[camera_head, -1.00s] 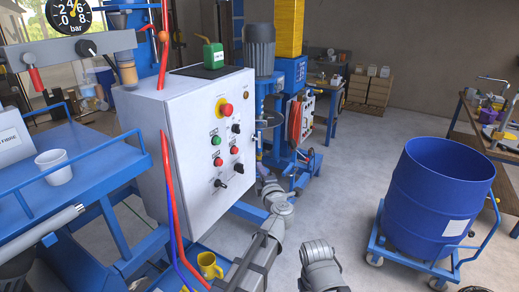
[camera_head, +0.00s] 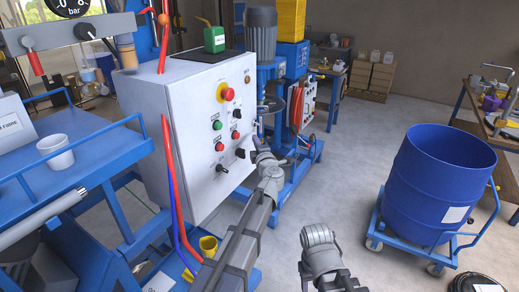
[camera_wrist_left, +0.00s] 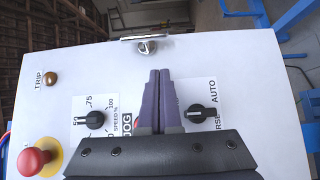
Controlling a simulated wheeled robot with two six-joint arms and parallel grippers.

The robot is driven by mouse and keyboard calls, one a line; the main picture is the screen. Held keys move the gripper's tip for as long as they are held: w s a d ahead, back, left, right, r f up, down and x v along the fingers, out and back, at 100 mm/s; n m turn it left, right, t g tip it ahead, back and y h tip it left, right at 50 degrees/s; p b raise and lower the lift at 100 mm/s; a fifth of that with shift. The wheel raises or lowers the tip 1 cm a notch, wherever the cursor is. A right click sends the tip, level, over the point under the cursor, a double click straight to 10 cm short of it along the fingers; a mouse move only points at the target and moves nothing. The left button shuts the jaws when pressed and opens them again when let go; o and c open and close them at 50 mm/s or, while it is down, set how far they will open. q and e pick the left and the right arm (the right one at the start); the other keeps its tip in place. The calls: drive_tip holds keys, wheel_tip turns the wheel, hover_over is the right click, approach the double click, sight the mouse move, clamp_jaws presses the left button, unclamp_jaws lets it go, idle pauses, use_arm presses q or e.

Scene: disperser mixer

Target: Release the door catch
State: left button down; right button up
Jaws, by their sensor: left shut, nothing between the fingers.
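The white control cabinet (camera_head: 190,150) stands left of centre in the head view, its front panel facing right. A small silver catch (camera_wrist_left: 147,47) with a thin metal plate sits at the panel's top edge in the left wrist view, which is the panel's right edge in the head view. My left gripper (camera_head: 256,143) is at that right edge. In the left wrist view its dark purple fingers (camera_wrist_left: 160,75) are together and empty, with their tips just below the catch. I cannot tell whether they touch the panel.
The panel holds a red emergency button (camera_wrist_left: 33,160), a speed knob (camera_wrist_left: 95,119) and an AUTO selector (camera_wrist_left: 195,112) close to the fingers. A blue mixer column (camera_head: 290,75) stands behind. A blue drum (camera_head: 435,185) on a dolly stands right. Floor between is clear.

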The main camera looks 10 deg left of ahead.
sight(258, 124)
use_arm(q)
drive_tip(key=w, duration=0.4)
drive_tip(key=shift+w+d, duration=0.4)
drive_tip(key=shift+f, duration=0.1)
drive_tip(key=w+n+y+b, duration=0.1)
drive_tip(key=n+y+b, duration=0.4)
drive_tip(key=n, duration=0.2)
drive_tip(key=w+d+f+n+g+y+b, duration=0.1)
drive_tip(key=w+n+y+b, duration=0.1)
drive_tip(key=n+y+b, duration=0.3)
drive_tip(key=w+n+g+y+b, duration=0.1)
drive_tip(key=w+n+y+b, duration=0.1)
drive_tip(key=n+y+b, duration=0.3)
drive_tip(key=shift+d+f+n+b, duration=0.2)
drive_tip(key=shift+n+b, duration=0.3)
drive_tip(key=shift+n, duration=0.55)
drive_tip(key=shift+d+f+n+b, duration=0.15)
drive_tip(key=shift+n+b, duration=0.35)
drive_tip(key=shift+n, duration=0.55)
drive_tip(key=shift+w+d+r, duration=0.15)
drive_tip(key=shift+w+d, duration=0.05)
drive_tip(key=shift+w, duration=0.05)
